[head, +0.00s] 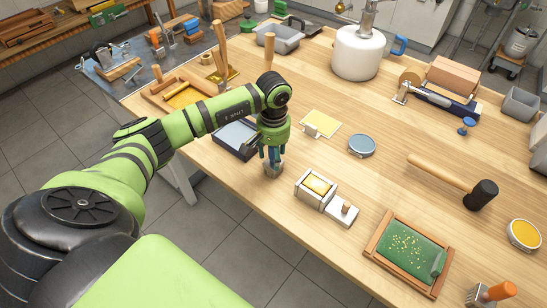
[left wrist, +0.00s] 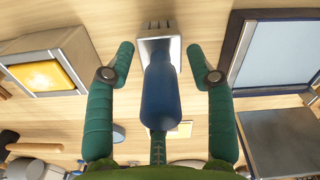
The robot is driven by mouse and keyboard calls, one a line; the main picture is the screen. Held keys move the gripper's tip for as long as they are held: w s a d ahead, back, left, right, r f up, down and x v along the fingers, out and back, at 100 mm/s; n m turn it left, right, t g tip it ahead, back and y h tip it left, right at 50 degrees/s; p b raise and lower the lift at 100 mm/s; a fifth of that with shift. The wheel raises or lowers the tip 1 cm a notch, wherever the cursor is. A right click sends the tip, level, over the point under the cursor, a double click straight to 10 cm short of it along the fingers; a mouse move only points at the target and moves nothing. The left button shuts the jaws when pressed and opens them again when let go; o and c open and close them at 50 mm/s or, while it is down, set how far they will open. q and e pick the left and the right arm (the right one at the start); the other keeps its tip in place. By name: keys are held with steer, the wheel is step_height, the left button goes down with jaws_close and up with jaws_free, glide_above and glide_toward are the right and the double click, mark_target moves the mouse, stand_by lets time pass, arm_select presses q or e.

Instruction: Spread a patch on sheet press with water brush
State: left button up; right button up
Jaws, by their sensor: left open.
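The brush, with a blue handle and a metal end (head: 273,170), stands on the wooden table near its front edge. In the left wrist view its blue handle (left wrist: 160,95) lies between my two green fingers, with a gap on each side. My left gripper (head: 273,152) is open around the handle from above and partly hides it in the head view. What I take as the sheet press, a dark-framed tray with a pale blue-grey panel (head: 232,136), lies just left of the gripper, partly behind my arm. Its panel shows at right in the left wrist view (left wrist: 287,50). My right gripper is not in view.
Beyond are a cream sheet (head: 322,121) and a blue round tin (head: 361,145). A mallet (head: 482,194) and a green framed board (head: 405,246) lie farther right. Open tabletop lies between them.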

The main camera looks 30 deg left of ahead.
arm_select(q)
jaws_close()
steer(key=shift+w+r, duration=0.1)
steer(key=shift+r, duration=0.2)
steer(key=shift+r+p, duration=0.7)
steer(key=shift+r, duration=0.25)
steer(key=shift+r+p, duration=1.05)
steer(key=shift+r, duration=1.25)
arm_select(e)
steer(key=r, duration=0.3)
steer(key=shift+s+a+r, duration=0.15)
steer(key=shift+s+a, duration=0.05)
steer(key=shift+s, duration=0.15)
